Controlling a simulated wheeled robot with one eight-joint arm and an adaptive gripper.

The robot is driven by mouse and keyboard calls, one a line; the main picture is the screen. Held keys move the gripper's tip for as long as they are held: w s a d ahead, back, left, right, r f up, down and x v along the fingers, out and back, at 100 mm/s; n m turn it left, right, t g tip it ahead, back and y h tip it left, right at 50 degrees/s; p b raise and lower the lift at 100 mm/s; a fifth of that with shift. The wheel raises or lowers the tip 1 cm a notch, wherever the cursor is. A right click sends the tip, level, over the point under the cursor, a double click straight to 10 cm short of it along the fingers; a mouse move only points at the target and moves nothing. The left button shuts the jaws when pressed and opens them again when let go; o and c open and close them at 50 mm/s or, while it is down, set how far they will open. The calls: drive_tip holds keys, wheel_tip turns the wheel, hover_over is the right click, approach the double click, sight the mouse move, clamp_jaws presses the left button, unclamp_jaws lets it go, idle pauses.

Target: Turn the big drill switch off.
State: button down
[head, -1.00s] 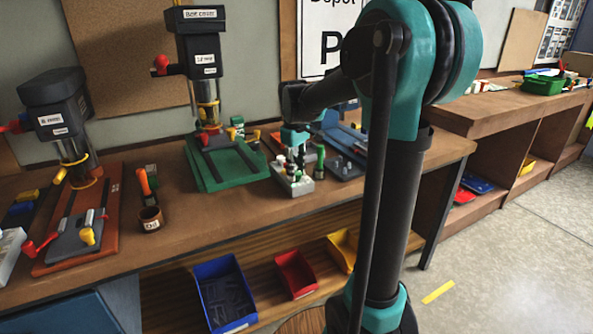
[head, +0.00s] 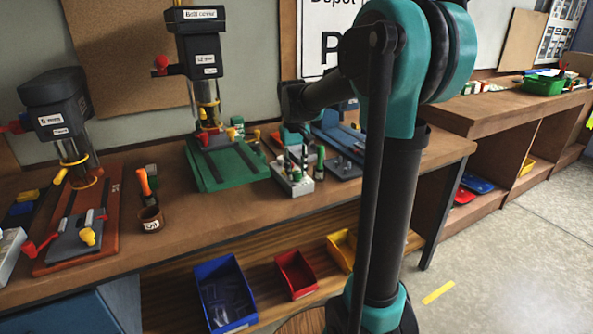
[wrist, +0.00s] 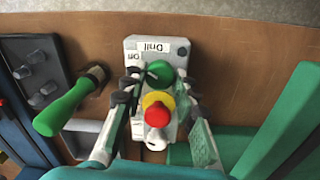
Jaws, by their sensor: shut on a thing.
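The switch box (wrist: 140,46) is a pale block with a "Drill" label at its far end in the wrist view. It carries a green knob (wrist: 159,72), a red button (wrist: 157,113) on a yellow collar and a white part nearest me. My gripper (wrist: 160,84) has one finger along each side of the box, with the knob between them, and is shut on the box. In the head view the box (head: 297,188) stands on the bench, with my wrist above it. The big drill (head: 203,60) stands upright behind, on a green base (head: 240,177).
A green-handled tool (wrist: 68,108) and a grey block with pegs (wrist: 35,72) lie close left of my gripper in the wrist view. Bare bench shows in front of the box.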

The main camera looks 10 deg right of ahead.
sight(295, 173)
idle(0.3)
drive_tip(key=c, duration=1.2)
unclamp_jaws()
drive_tip(key=shift+r, duration=0.1)
drive_tip(key=r, duration=1.1)
drive_tip(key=shift+a+r, duration=0.3)
drive_tip(key=shift+r, duration=0.1)
drive_tip(key=s+d+f+t, duration=0.1)
drive_tip(key=s+f, duration=0.6)
drive_tip(key=f, duration=0.2)
drive_tip(key=s+d+f+m+t, duration=0.1)
drive_tip(key=s+d+f, duration=0.1)
drive_tip(key=s+f, duration=0.6)
drive_tip(key=s+d+f+t, duration=0.2)
drive_tip(key=s+f, duration=0.5)
drive_tip(key=f, duration=0.3)
drive_tip(key=shift+s+f+m+y, duration=0.1)
drive_tip(key=shift+s+m+y, duration=0.05)
drive_tip(key=shift+m+y, duration=0.15)
